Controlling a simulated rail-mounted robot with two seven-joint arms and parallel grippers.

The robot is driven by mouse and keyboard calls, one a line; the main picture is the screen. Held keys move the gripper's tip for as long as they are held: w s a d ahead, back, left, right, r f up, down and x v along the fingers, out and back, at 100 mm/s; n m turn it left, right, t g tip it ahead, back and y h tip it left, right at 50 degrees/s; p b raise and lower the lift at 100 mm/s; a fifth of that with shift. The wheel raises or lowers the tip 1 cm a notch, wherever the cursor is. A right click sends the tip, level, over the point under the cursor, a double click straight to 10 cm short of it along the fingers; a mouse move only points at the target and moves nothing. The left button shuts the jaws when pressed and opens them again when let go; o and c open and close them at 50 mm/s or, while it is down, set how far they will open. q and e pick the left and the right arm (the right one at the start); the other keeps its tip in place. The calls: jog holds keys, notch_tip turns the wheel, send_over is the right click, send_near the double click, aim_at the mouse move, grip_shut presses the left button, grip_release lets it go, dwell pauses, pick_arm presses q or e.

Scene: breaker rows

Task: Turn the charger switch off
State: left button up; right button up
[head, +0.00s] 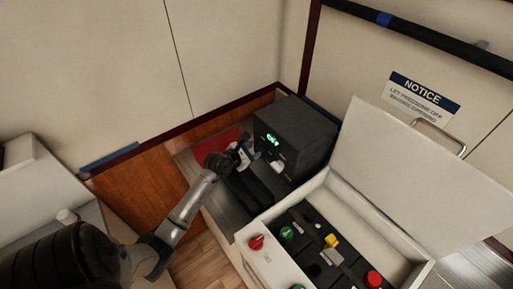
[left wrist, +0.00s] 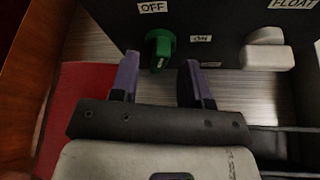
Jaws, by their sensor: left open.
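The charger is a dark box (head: 300,137) with a lit green display (head: 272,140), standing at the back of the bench in the head view. Its green switch knob (left wrist: 160,48) shows in the left wrist view. An OFF label (left wrist: 152,7) is above it and an ON label (left wrist: 200,39) is to its right. A small light mark shows at the knob's lower end. My left gripper (left wrist: 160,75) is open, its two fingers on either side of the knob's line and seemingly just short of it; contact cannot be told. In the head view my left gripper (head: 243,152) hides the knob.
A white knob (left wrist: 265,48) under a FLOAT label sits to the right on the panel. A red mat (head: 212,146) lies left of the charger. An open white box (head: 345,195) with a raised lid, batteries and a red knob (head: 256,242) stands in front right.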

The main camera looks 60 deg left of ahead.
pick_arm(q)
jog(key=shift+x, duration=1.2)
jog(key=c, duration=0.6)
